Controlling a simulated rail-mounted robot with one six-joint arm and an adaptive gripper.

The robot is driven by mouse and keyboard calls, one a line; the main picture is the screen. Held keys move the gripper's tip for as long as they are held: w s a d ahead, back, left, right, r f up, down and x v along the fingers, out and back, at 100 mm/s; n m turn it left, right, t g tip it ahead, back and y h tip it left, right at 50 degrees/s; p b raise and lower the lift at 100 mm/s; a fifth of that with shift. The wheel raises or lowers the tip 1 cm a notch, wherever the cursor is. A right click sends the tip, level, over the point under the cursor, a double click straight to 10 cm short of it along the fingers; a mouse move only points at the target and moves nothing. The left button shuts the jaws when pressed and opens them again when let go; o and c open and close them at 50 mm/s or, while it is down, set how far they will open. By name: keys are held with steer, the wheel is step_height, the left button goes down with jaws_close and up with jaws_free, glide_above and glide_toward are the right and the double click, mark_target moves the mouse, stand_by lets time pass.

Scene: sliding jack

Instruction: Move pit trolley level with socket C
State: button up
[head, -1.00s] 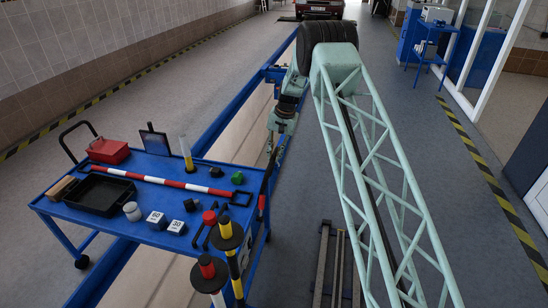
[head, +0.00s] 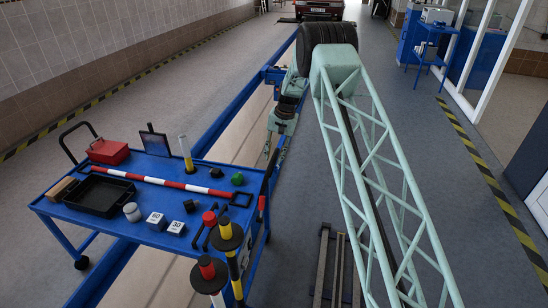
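No thing in the head view can be named with certainty as the pit trolley. A blue piece (head: 273,74) at the pit edge, partly behind my arm, may be part of it. Socket C cannot be made out, and no letter is readable. My arm hangs beside the pit's blue rail, and my gripper (head: 268,165) is low near the right end of the blue tool table. It is small, dark and partly hidden, so its fingers cannot be told apart and nothing is clearly held.
The blue wheeled table (head: 130,225) carries a black tray (head: 99,195), a red box (head: 109,151), a red-white bar (head: 165,182) and number blocks. Banded posts (head: 225,245) stand at its front. A red car (head: 318,8) is far back.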

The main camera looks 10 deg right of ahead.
step_height(320, 180, up, 12)
steer(key=s+d, duration=0.1)
steer(key=d, duration=0.1)
stand_by(0.9)
steer(key=shift+f, duration=0.1)
